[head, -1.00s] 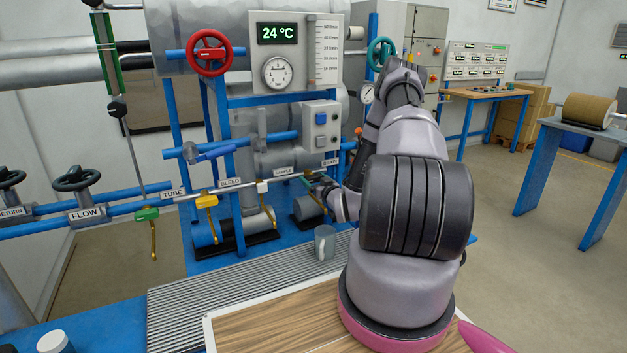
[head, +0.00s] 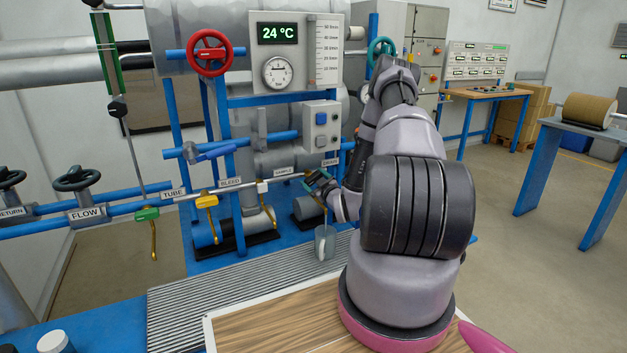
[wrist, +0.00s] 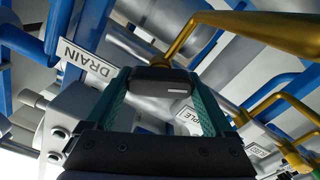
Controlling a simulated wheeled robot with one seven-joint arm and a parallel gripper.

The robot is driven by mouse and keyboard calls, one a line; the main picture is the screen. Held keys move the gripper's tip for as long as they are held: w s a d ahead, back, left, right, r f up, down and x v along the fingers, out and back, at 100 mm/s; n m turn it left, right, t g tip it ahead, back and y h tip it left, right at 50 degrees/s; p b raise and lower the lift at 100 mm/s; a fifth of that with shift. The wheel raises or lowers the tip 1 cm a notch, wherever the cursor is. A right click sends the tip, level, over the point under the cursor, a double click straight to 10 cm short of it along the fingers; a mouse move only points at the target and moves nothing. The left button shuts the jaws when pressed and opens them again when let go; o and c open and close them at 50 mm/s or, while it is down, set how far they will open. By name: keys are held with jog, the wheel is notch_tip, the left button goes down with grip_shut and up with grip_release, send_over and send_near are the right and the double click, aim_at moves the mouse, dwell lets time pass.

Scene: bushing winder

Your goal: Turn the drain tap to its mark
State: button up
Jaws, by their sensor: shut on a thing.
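The drain tap's dark grey handle (wrist: 160,80), with a pale line across it, lies between my gripper's green fingers in the wrist view. My gripper (wrist: 160,76) is shut on this handle. The DRAIN label (wrist: 86,62) is to the left of it, and a brass spout (wrist: 190,38) curves above it. In the head view, my gripper (head: 316,179) is at the right end of the tap row, just below the DRAIN label (head: 330,162). The handle is mostly hidden there by the fingers. I cannot make out the tap's target mark in either view.
The sample tap (head: 263,188), yellow bleed tap (head: 206,201) and green tube tap (head: 147,214) lie to the left on the same pipe. A wooden board (head: 270,318) is in front.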

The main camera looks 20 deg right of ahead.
jog(key=n, duration=0.6)
jog(key=shift+a+f+n, duration=0.1)
jog(key=shift+n, duration=0.2)
jog(key=n, duration=0.5)
jog(key=shift+n, duration=0.3)
jog(key=shift+f, duration=0.1)
jog(key=o, duration=1.1)
jog(key=shift+s, duration=0.15)
jog(key=s, duration=1)
jog(key=shift+s+d, duration=0.2)
jog(key=shift+s, duration=0.1)
jog(key=shift+s, duration=0.1)
